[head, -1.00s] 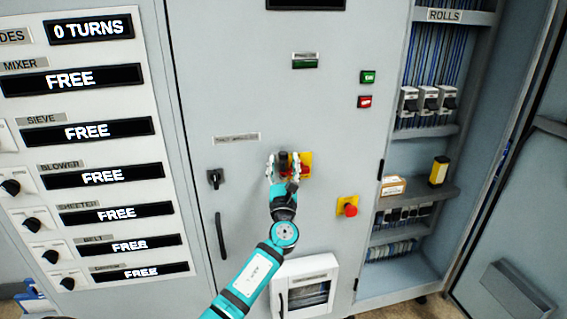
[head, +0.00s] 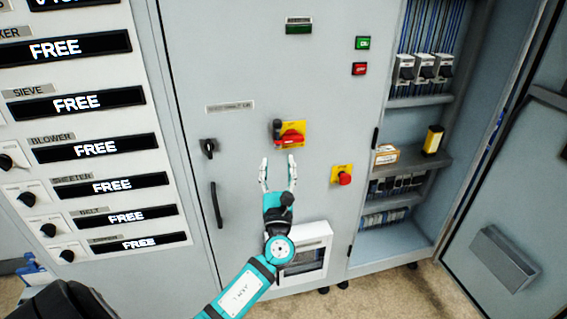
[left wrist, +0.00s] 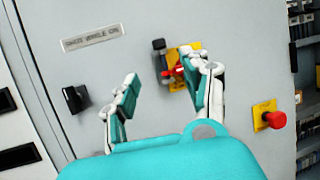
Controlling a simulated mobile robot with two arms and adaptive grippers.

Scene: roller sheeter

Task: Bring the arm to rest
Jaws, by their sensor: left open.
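My left gripper (head: 278,172) is open and empty in front of the grey cabinet door (head: 240,75). Its fingertips point up, just below the red rotary switch (head: 291,138) on its yellow plate, apart from it. A dark cylindrical piece (head: 277,128) sits at the left of that plate. In the left wrist view the open fingers (left wrist: 165,85) also show, and the right finger overlaps part of the yellow plate (left wrist: 187,52). The red switch (left wrist: 176,71) is partly hidden there. My right gripper is in neither view.
A red emergency button (head: 344,178) on yellow stands to the right. A black key switch (head: 208,147) and a door handle (head: 216,205) are at the left. A white windowed box (head: 306,252) is below. The cabinet's right bay is open, with a shelf (head: 412,165) holding small items.

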